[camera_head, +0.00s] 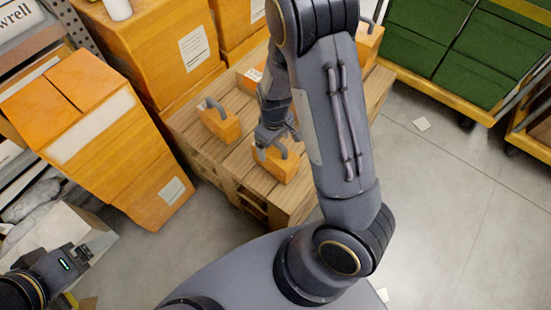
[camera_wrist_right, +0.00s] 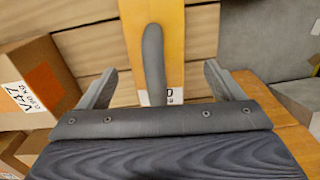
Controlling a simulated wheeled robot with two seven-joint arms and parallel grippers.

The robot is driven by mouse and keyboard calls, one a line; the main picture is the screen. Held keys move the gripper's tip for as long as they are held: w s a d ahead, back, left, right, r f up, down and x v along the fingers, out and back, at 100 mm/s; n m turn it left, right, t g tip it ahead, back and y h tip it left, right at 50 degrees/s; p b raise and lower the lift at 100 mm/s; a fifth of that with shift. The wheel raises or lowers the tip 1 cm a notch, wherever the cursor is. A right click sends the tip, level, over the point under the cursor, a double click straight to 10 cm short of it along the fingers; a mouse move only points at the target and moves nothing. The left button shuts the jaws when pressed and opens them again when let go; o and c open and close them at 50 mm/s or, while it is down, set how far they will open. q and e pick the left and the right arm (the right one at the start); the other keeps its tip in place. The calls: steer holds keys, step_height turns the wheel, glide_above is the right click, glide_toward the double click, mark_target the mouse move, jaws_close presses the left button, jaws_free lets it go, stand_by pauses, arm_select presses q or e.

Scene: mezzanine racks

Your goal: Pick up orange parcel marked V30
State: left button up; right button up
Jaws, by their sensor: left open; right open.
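An orange parcel with a grey handle (camera_head: 274,166) sits on the front corner of the wooden pallet (camera_head: 215,165). My right gripper (camera_head: 277,133) is just above it. In the right wrist view, my right gripper (camera_wrist_right: 160,72) is open, with the grey handle (camera_wrist_right: 153,60) between its fingers and a gap on both sides. The orange parcel top (camera_wrist_right: 172,25) shows behind the handle. Its white label is mostly hidden, with only the end of the marking showing, so I cannot read V30 in full. My left gripper (camera_head: 85,252) is at the lower left, open and away from the parcels.
Another handled orange parcel (camera_head: 218,122) stands behind on the pallet. A brown box marked V47 (camera_wrist_right: 35,80) shows in the wrist view. Large orange boxes (camera_head: 160,45) stand at the back left. Green crates (camera_head: 480,55) on a yellow cart stand at the right.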

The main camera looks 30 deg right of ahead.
mark_target(276, 150)
steer(key=f+b, duration=0.1)
steer(key=f, duration=0.3)
steer(key=shift+d, duration=0.2)
steer(key=shift+c, duration=0.5)
steer(key=shift+r, duration=0.1)
steer(key=c, duration=1.6)
steer(key=shift+r, duration=0.1)
